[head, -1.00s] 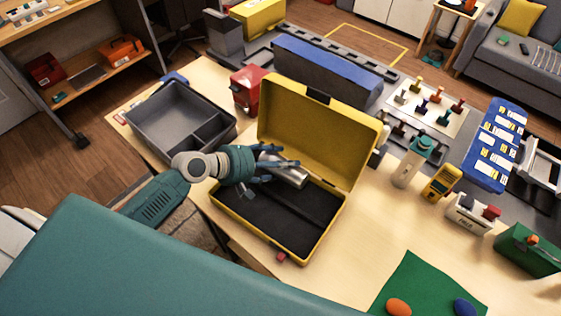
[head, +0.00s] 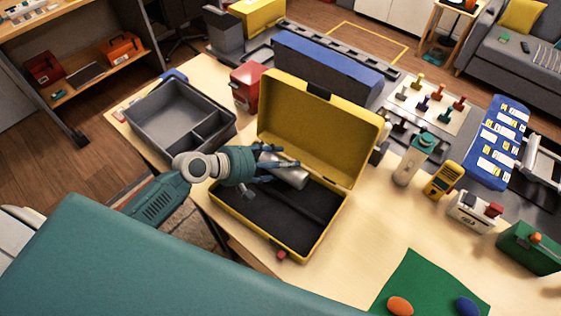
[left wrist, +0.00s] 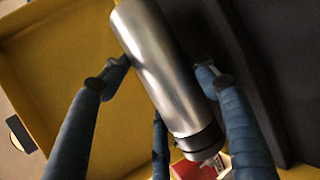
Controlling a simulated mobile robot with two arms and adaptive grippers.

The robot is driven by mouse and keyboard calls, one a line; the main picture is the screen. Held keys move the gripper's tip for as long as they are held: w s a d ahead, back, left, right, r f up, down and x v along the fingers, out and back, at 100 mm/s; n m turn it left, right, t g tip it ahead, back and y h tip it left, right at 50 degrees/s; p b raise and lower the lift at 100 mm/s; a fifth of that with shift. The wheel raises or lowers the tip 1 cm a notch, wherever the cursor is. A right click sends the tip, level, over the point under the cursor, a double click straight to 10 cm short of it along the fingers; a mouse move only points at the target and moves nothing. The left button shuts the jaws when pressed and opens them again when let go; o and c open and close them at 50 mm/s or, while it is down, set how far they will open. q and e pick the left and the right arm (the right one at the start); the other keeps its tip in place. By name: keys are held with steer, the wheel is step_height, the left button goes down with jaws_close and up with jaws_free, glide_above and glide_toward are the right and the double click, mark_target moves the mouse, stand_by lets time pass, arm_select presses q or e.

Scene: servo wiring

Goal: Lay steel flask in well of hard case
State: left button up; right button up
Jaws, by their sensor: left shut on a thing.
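The steel flask (head: 289,177) is a silver cylinder with a dark cap end; it also shows in the left wrist view (left wrist: 160,65), lying at a slant between my blue fingers. My left gripper (head: 277,171) is shut on it and holds it over the back part of the open yellow hard case (head: 318,122). The case's lid stands up at the back. Its dark lined well (head: 270,215) shows below and in front of the flask. I cannot tell whether the flask touches the lining. My right gripper is not in view.
A grey divided tray (head: 165,120) stands left of the case, and a red box (head: 247,88) behind it. A grey-green bottle (head: 414,158) and a yellow meter (head: 443,181) stand to the right. A green mat (head: 425,285) lies at the front right.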

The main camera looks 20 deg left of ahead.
arm_select(q)
steer(key=shift+f, duration=0.3)
steer(key=o, duration=1.8)
steer(key=shift+s+f, duration=0.1)
steer(key=v, duration=1.2)
